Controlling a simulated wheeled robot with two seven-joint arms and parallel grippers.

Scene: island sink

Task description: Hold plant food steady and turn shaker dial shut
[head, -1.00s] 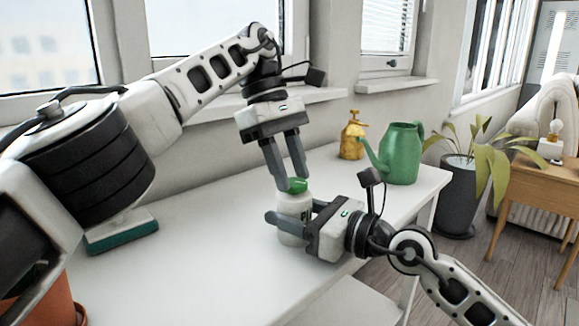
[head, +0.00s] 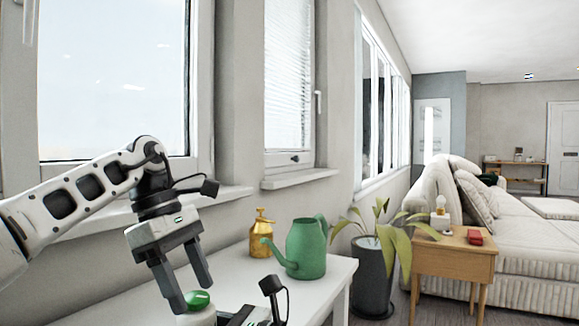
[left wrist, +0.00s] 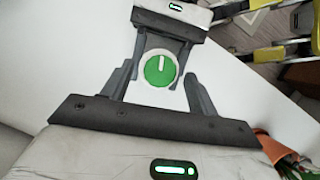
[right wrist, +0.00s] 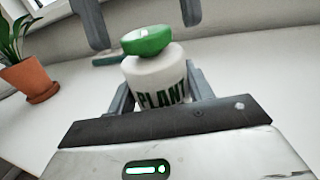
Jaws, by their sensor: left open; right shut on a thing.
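The plant food bottle (right wrist: 152,82) is white with dark "PLANT" lettering and stands upright. Its round green shaker dial (left wrist: 160,70) has a white pointer mark, pointing nearly straight up in the left wrist view. The dial also shows low in the head view (head: 198,299). My left gripper (head: 188,292) is open, pointing down above the dial; its fingers show on either side of the dial in the left wrist view, apart from it. My right gripper (right wrist: 160,92) is shut on the bottle's white body. Its fingers are largely hidden in the head view.
A green watering can (head: 306,250) and a yellow sprayer (head: 262,235) stand further back on the white table (head: 335,285). A potted plant (right wrist: 32,78) and a teal-edged block (right wrist: 107,59) are in the right wrist view. A floor plant (head: 374,275) stands beyond the table.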

